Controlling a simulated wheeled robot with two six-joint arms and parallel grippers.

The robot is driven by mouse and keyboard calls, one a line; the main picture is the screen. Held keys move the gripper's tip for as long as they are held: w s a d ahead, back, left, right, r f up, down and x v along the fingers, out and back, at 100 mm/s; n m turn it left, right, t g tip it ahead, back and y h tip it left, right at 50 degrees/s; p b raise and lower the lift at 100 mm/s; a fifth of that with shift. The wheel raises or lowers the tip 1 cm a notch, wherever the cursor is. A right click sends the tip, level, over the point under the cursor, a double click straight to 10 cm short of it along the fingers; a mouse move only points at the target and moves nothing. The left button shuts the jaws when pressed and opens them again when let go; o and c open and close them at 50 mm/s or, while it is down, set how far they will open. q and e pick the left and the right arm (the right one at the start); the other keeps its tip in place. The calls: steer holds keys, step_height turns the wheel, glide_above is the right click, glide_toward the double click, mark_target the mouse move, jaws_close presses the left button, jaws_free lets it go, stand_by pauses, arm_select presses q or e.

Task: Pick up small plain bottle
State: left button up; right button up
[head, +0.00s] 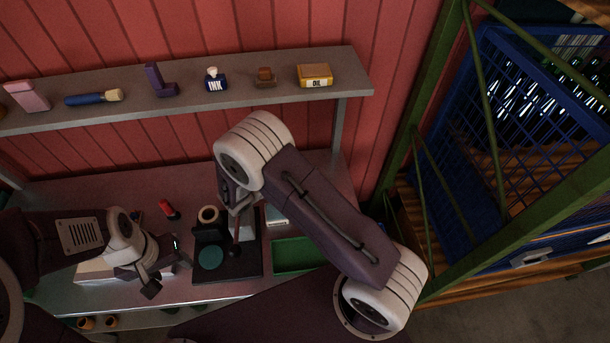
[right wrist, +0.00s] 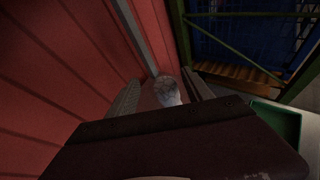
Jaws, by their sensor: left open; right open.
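In the right wrist view a pale grey, rounded, bottle-like object (right wrist: 168,90) stands between the two fingers of my right gripper (right wrist: 161,98). The fingers are apart, and I see no contact. Its lower part is hidden by the gripper's dark body. In the head view my right gripper (head: 236,205) points down over the bench near a black stand, largely hidden by its own arm. I cannot clearly make out the small plain bottle there. My left gripper (head: 168,268) is open and empty over the bench's left part, beside the black stand (head: 212,272).
A shelf (head: 330,92) with an ink bottle (head: 215,80), an oil box (head: 314,76) and other items runs above the bench. A green tray (head: 292,254) lies right of the stand. A red item (head: 169,209) lies left. A blue crate (head: 500,215) of bottles stands behind green bars.

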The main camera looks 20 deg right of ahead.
mark_target(311, 164)
step_height(311, 164, down, 2)
steer(key=n+p, duration=0.2)
steer(key=p, duration=0.1)
steer(key=shift+d+f+t, duration=0.1)
steer(key=shift+f+t, duration=0.15)
steer(key=shift+t, duration=0.15)
steer(key=shift+w+d+f, duration=0.1)
steer(key=shift+f, duration=0.05)
steer(key=d+p, duration=0.2)
steer(key=p, duration=0.1)
steer(key=shift+w+f, duration=0.1)
steer(key=shift+w, duration=0.3)
steer(key=shift+f+x, duration=0.25)
steer(key=shift+x, duration=0.9)
steer(key=shift+d+f, duration=0.15)
steer(key=shift+f, duration=0.1)
steer(key=shift+r, duration=0.1)
jaws_close()
arm_select(q)
step_height(311, 164, up, 8)
steer(key=shift+s+f, duration=0.15)
